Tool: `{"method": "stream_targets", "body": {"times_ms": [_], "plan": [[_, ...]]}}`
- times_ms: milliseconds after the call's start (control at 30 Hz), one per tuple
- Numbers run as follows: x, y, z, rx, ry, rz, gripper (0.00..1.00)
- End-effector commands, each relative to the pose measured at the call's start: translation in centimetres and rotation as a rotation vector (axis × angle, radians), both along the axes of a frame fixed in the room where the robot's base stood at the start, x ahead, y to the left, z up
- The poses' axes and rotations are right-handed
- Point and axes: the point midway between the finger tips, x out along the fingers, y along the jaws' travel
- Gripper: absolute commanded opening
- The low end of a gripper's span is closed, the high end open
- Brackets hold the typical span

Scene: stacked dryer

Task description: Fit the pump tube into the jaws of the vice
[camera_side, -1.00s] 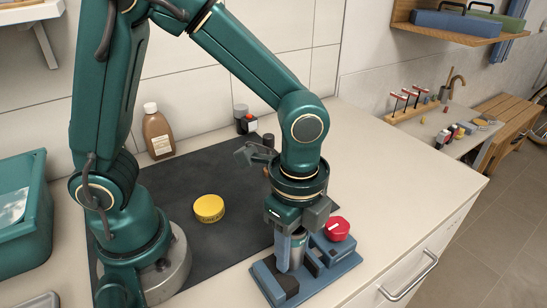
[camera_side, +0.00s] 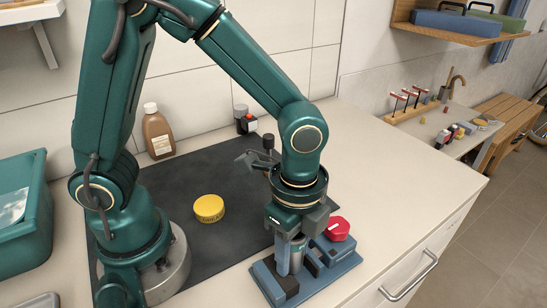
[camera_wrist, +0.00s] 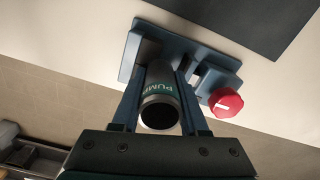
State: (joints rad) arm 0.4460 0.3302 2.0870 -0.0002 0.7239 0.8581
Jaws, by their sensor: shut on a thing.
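The pump tube (camera_side: 296,256) is a grey metal cylinder, roughly upright, with a green band lettered "PUMP" in the wrist view (camera_wrist: 158,92). My gripper (camera_side: 294,240) points down and is shut on the tube, one finger on each side in the wrist view (camera_wrist: 160,86). The blue vice (camera_side: 334,274), with a red knob (camera_side: 337,229), stands on the counter directly below. The tube's lower end is at the vice's dark jaws (camera_side: 287,285). My gripper and the tube hide part of the jaws, so I cannot tell how deep it sits.
A yellow round tin (camera_side: 209,208) lies on the dark mat (camera_side: 236,226) left of the vice. A brown bottle (camera_side: 158,133) and small dark containers (camera_side: 243,120) stand near the wall. The counter right of the vice is clear.

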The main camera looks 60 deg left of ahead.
Motion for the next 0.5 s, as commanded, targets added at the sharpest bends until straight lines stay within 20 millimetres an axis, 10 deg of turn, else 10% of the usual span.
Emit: {"method": "stream_targets", "body": {"times_ms": [167, 200, 300, 500], "plan": [[-0.05, 0.02, -0.47, 0.000, 0.002, 0.000, 0.00], [-0.04, 0.02, -0.52, 0.001, 0.001, 0.000, 0.47], [-0.02, 0.01, -0.48, 0.001, 0.001, 0.000, 0.78], [-0.01, 0.01, -0.47, 0.000, 0.000, 0.000, 0.78]]}}
